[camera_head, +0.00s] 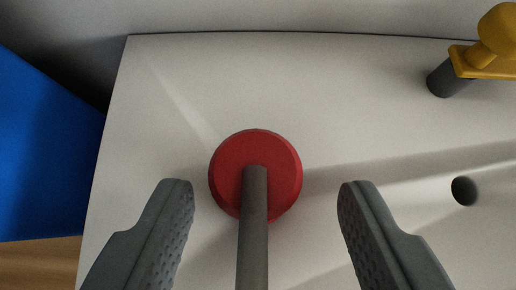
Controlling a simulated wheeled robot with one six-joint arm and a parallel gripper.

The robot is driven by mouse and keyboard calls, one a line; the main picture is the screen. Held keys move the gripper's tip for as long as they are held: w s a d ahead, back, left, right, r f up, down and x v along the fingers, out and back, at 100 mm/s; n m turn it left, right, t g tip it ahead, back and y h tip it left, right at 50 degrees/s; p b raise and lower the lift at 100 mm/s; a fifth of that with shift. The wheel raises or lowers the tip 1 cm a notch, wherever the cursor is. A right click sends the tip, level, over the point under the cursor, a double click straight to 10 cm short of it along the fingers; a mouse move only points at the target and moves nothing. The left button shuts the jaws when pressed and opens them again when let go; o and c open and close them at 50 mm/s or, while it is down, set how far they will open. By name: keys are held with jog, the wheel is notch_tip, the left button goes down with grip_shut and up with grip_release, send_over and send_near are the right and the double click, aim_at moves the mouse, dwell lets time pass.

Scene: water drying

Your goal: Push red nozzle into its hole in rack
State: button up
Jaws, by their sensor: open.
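The red nozzle (230,172) shows as a round red disc with a grey rod (254,230) running from its middle toward the bottom edge of the picture. It stands against the pale face of the rack (300,80). Whether its far end is in a hole is hidden behind the disc. My gripper (267,187) is open, with one grey finger on each side of the nozzle. There is a gap between each finger and the disc, and neither touches it.
An empty dark hole (465,190) is in the rack at the right. A yellow fitting (488,60) with a dark stem stands on the rack at the upper right. A blue object (45,150) lies at the left, beyond the rack's left edge, above a brown wooden surface (40,265).

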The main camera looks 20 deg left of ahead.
jog(key=shift+a+x, duration=0.1)
jog(key=shift+x, duration=1.2)
jog(key=shift+a+x, duration=0.15)
jog(key=shift+x, duration=1.15)
jog(key=shift+r, duration=0.15)
jog(key=c, duration=1.1)
jog(key=shift+o, duration=0.2)
